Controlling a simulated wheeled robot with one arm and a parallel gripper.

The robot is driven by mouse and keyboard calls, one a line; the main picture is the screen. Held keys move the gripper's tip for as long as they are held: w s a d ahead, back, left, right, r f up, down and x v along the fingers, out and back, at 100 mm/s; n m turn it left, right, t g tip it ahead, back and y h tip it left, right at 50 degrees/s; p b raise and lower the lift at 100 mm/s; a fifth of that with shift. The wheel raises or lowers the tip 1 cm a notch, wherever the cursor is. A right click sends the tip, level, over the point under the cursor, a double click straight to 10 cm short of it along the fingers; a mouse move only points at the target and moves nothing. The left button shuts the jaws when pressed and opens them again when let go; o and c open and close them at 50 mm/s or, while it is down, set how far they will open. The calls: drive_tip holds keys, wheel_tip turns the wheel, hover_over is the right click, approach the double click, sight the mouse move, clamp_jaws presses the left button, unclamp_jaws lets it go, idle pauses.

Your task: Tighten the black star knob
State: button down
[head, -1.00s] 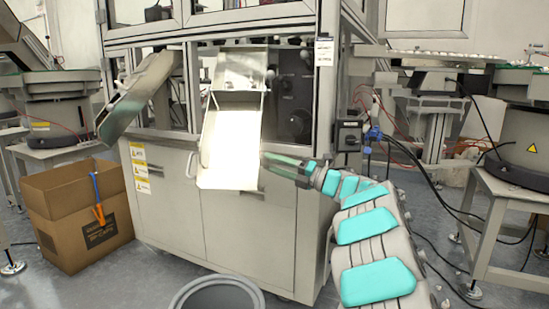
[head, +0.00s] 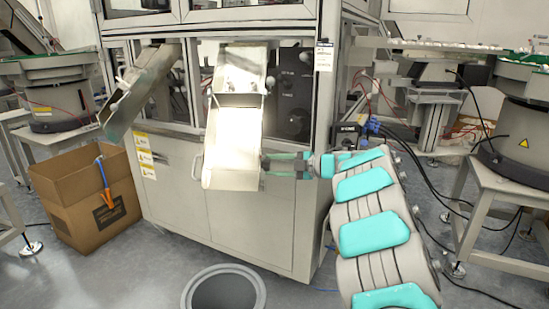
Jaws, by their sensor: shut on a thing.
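My gripper (head: 268,162) reaches in from the right, with green-and-dark fingers. Its fingertips are at the right edge of the lower part of the shiny metal chute (head: 233,140) on the front of the machine. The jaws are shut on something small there. I cannot make out the black star knob as a separate shape; it appears hidden between the fingers at the chute's edge.
A second metal chute (head: 140,92) slopes down at the left. A grey bin (head: 224,288) is in front. A feeder on a stand (head: 515,140) is at the right.

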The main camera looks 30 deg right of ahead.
drive_tip(key=shift+w+d+r+m+g+y, duration=0.1)
drive_tip(key=shift+m+g+y, duration=0.1)
drive_tip(key=shift+m+g, duration=0.95)
drive_tip(key=shift+m+g+y, duration=0.2)
drive_tip(key=shift+m+g, duration=0.35)
drive_tip(key=shift+m, duration=1.1)
drive_tip(key=shift+c, duration=1.7)
unclamp_jaws()
drive_tip(key=v, duration=0.7)
drive_tip(key=shift+d+r, duration=0.15)
drive_tip(key=shift+d, duration=0.1)
